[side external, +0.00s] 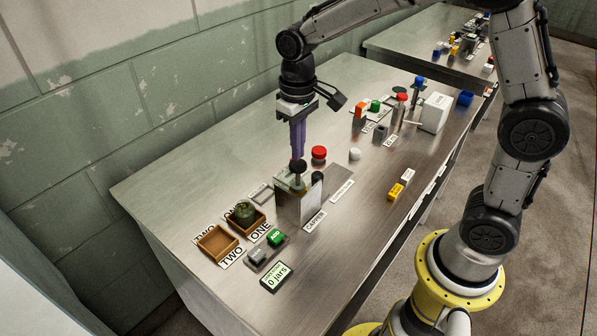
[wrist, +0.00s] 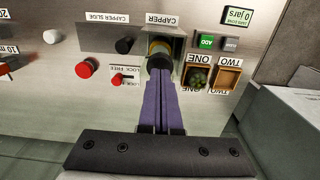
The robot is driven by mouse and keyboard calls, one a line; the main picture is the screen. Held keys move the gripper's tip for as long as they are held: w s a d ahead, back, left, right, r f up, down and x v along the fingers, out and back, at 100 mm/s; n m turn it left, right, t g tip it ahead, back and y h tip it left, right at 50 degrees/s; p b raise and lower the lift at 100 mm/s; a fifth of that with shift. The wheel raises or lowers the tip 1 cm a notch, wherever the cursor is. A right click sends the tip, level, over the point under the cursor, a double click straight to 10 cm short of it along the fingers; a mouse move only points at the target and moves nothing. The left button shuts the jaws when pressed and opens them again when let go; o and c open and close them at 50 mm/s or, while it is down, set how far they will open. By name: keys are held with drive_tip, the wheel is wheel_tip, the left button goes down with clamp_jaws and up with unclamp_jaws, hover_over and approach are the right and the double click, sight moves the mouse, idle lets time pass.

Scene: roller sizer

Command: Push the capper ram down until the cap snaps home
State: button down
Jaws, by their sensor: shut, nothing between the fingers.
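The capper (side external: 312,205) is a metal housing near the front middle of the bench; it also shows in the wrist view (wrist: 176,45). My gripper (side external: 298,155) has long purple fingers, shut and empty, pointing down directly over the knob. The tips (wrist: 160,74) look at or very near the knob; I cannot tell whether they touch. A yellowish part shows below the knob in the wrist view. The cap and jar inside are not clear.
A red button (side external: 319,152) and white knob (side external: 355,153) stand behind the capper. A green ADD button (side external: 276,237) and a "0 jars" display (side external: 276,276) are in front.

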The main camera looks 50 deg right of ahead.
sight(298, 163)
drive_tip(key=shift+f, duration=0.6)
drive_tip(key=shift+f, duration=0.75)
drive_tip(key=shift+r, duration=1.35)
drive_tip(key=shift+r, duration=0.1)
drive_tip(key=shift+r, duration=2.4)
